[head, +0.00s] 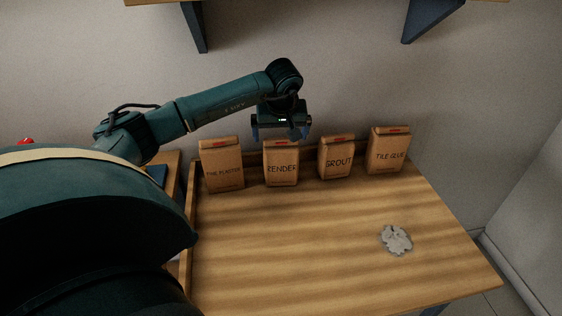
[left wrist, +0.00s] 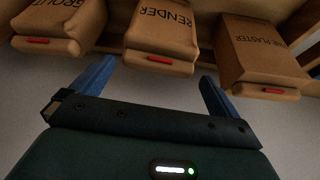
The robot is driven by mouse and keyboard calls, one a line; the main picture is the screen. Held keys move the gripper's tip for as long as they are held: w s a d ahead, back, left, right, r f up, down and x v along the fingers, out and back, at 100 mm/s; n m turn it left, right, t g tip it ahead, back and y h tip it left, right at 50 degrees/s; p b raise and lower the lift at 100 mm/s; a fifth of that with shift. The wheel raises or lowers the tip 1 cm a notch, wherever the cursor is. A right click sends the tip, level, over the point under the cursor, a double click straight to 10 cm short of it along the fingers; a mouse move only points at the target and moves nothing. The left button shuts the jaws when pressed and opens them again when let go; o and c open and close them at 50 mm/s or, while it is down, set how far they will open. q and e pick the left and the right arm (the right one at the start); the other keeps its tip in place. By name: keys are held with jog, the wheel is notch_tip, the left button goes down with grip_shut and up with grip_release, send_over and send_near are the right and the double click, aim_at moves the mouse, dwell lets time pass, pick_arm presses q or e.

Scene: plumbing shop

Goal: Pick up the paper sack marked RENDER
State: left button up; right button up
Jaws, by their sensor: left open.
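The brown paper sack marked RENDER (head: 281,168) stands upright at the back of the wooden table, second from the left in a row of sacks. My left gripper (head: 281,134) is at the top of this sack in the head view, its blue fingers apart. In the left wrist view the RENDER sack (left wrist: 162,40) shows between and beyond the two open fingers of my left gripper (left wrist: 152,82), with nothing held. Whether the fingers touch the sack cannot be told. My right gripper is not in view.
Sacks marked FINE PLASTER (head: 222,168), GROUT (head: 337,160) and TILE GLUE (head: 388,152) stand beside it. A grey toothed disc (head: 396,240) lies at the right of the table (head: 290,250). The table front is clear. A shelf with brackets hangs above.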

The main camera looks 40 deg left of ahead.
aim_at(281, 139)
pick_arm(q)
jog(key=x, duration=0.4)
jog(key=shift+d+f+p, duration=0.2)
jog(key=shift+f+p, duration=0.1)
jog(key=shift+f, duration=0.1)
jog(key=c, duration=1.6)
jog(key=shift+a+r, duration=0.1)
jog(key=shift+r, duration=0.05)
jog(key=shift+c, duration=0.8)
jog(key=shift+r, duration=0.1)
